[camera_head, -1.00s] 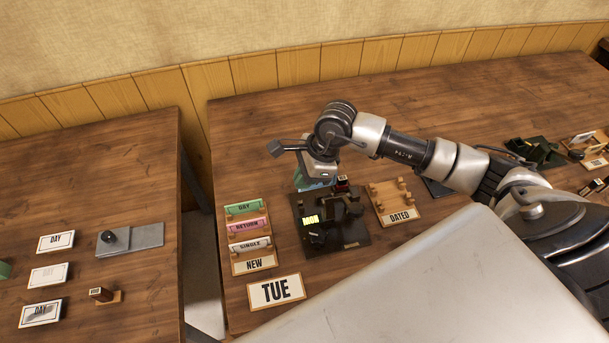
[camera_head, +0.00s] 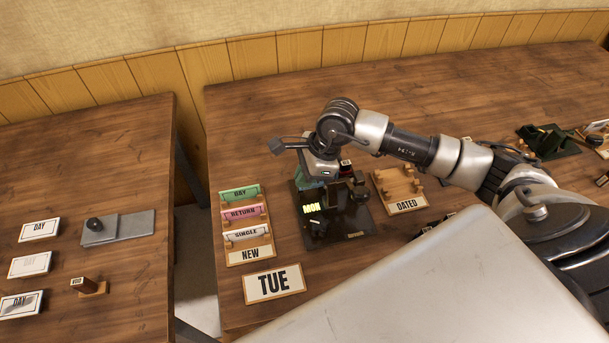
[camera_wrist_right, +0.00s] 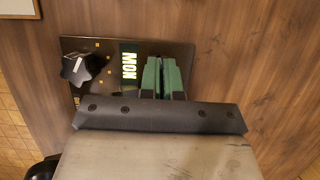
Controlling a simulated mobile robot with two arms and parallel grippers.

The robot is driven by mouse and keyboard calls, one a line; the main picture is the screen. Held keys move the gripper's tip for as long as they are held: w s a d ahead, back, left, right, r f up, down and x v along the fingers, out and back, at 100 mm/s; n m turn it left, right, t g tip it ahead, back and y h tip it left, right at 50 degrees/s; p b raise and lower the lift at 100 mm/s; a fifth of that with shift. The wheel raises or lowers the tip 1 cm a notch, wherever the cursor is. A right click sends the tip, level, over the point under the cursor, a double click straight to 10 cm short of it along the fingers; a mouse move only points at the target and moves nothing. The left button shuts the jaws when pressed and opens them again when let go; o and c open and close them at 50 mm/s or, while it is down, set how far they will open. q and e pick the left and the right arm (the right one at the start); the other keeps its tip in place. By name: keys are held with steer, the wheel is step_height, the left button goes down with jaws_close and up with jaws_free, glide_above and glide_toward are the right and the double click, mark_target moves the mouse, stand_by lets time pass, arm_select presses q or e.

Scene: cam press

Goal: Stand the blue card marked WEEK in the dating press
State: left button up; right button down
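The dating press (camera_head: 352,222), a dark plate with dark blocks and a lit yellow word, stands on the right-hand table. In the right wrist view the press (camera_wrist_right: 100,60) has a black knob and a lit MON. My right gripper (camera_head: 313,178) is low over the back left of the press. Its green fingers (camera_wrist_right: 161,77) are close together with a thin gap. My left gripper is not in view.
The NEW rack (camera_head: 250,254) left of the press holds green DAY, pink RETURN and white SINGLE cards. A TUE sign (camera_head: 273,284) stands in front. The wooden DATED rack (camera_head: 405,206) is right of the press. The left table (camera_head: 130,300) holds cards and a stamp.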

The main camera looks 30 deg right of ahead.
steer(key=shift+f, duration=0.25)
steer(key=c, duration=0.7)
jaws_free()
steer(key=shift+r, duration=0.1)
steer(key=shift+r+p, duration=1.8)
steer(key=shift+r, duration=1.7)
steer(key=shift+f, duration=0.1)
